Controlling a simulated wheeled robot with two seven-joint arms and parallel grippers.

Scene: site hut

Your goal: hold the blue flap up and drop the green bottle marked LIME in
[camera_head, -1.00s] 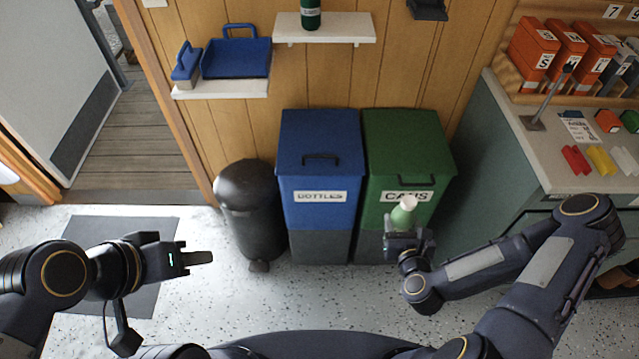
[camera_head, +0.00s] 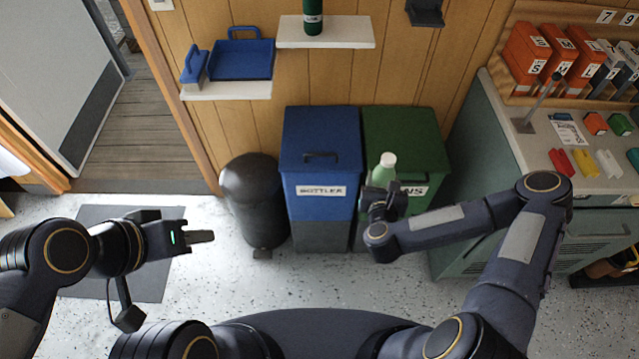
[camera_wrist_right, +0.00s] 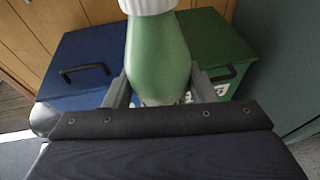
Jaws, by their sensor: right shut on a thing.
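The green bottle (camera_head: 382,168) with a white cap is held upright in my right gripper (camera_head: 380,190), in front of the green bin. In the right wrist view the bottle (camera_wrist_right: 158,55) stands between the two fingers. Its marking cannot be read. The blue flap (camera_head: 320,140) with a dark handle is down on the blue bin (camera_head: 320,212) labelled BOTTLES; it also shows in the right wrist view (camera_wrist_right: 85,65). My left gripper (camera_head: 205,237) is empty, left of the bins and low; I cannot tell how far its fingers are apart.
A green bin (camera_head: 415,135) stands right of the blue one, and a black pedal bin (camera_head: 255,205) left of it. A shelf (camera_head: 325,32) above holds a dark green bottle (camera_head: 313,15). A workbench (camera_head: 500,130) stands on the right. Floor in front is clear.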

